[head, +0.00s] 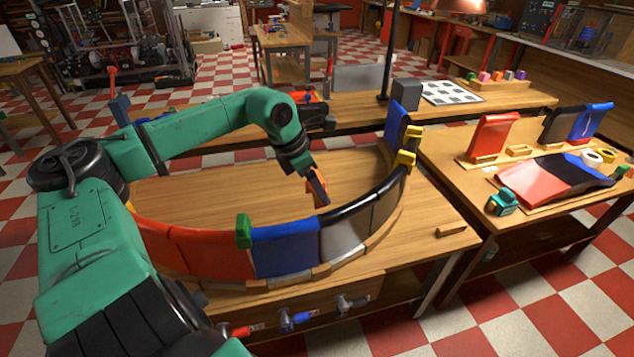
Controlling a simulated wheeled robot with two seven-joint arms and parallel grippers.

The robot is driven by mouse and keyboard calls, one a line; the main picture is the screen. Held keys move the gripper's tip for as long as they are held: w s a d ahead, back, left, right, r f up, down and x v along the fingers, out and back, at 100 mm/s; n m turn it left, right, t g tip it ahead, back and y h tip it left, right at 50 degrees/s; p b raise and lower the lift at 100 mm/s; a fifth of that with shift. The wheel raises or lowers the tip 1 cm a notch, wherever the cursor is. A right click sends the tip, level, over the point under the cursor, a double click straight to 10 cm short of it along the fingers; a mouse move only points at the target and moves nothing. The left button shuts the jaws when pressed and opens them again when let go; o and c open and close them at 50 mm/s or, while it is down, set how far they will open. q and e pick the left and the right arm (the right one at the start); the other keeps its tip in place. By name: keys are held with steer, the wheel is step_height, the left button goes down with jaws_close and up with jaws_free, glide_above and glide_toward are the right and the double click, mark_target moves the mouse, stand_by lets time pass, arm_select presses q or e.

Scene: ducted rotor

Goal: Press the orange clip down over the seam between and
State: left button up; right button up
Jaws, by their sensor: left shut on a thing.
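My left gripper (311,174) reaches in from the left and points down near the middle of the curved duct wall. It is shut on the orange clip (319,190), partly hidden by the fingers. The clip shows just above and behind the rim in this view; I cannot tell whether it touches. The wall has a red panel (205,250), a blue panel (285,250) and a grey panel (345,238) with a black top edge. A green clip (243,231) sits over the red-blue seam. My right gripper is not in view.
Two yellow clips (405,159) sit on the wall's right end, near a blue upright panel (397,122). A side table (440,150) at right holds red, black and blue panels and a small teal object (502,202). The wooden table top (220,200) inside the ring is clear.

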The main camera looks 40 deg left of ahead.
mark_target(321, 217)
arm_select(q)
steer(key=f+b, duration=0.5)
steer(key=w+f+b, duration=0.1)
steer(key=f+b, duration=0.1)
steer(key=f, duration=0.1)
steer(key=shift+f, duration=0.2)
steer(key=shift+f+b, duration=0.65)
steer(key=shift+b, duration=0.15)
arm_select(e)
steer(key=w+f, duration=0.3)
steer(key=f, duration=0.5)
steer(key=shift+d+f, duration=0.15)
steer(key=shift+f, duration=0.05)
arm_select(q)
steer(key=shift+f, duration=0.2)
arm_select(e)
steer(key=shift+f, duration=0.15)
arm_select(q)
steer(key=o, duration=1.3)
steer(key=shift+c, duration=0.2)
